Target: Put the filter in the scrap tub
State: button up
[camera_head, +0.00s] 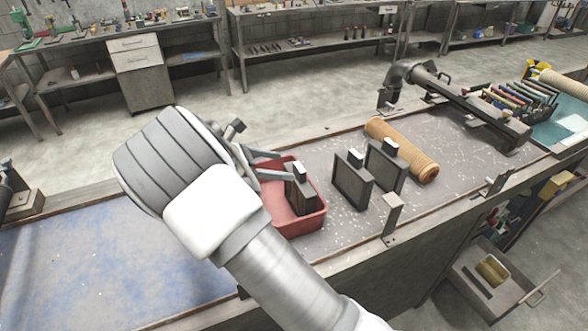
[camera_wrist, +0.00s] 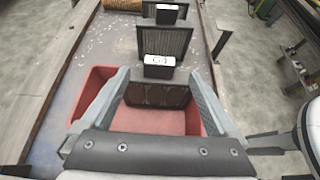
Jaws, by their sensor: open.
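A dark, flat filter with a pale block on top (camera_head: 299,193) stands roughly upright within the red scrap tub (camera_head: 318,222), near its right side. In the wrist view the filter (camera_wrist: 157,95) shows between my fingers, with the tub's red wall (camera_wrist: 86,88) around it. Whether its lower edge rests on the tub floor is hard to tell. My gripper (camera_head: 289,170) is open, its two fingers on either side of the filter's upper part; contact cannot be made out. Two similar dark framed filters (camera_head: 352,180) (camera_head: 386,165) stand on the bench right of the tub.
A tan mesh tube (camera_head: 402,150) lies behind the standing filters. A dark pipe-like fixture (camera_head: 465,100) and a rack of coloured plates (camera_head: 515,98) are farther right. A metal bracket (camera_head: 392,217) stands at the near bench edge. The blue-stained bench at left (camera_head: 70,265) is clear.

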jog(key=s+d+r+m+g+y, duration=0.3)
jog(key=s+d+r+m+y, duration=0.4)
jog(key=s+d+r+m, duration=0.5)
jog(key=s+d+r+m+t+y, duration=0.2)
jog(key=s+m, duration=0.3)
jog(key=s, duration=0.4)
jog(key=s+d+r+m+t+y, duration=0.1)
jog(key=s+d+r+m+y, duration=0.1)
jog(key=s+m, duration=0.3)
jog(key=shift+s+d+m+t, duration=0.2)
jog(key=shift+s+m+t, duration=0.15)
jog(key=shift+s, duration=1.65)
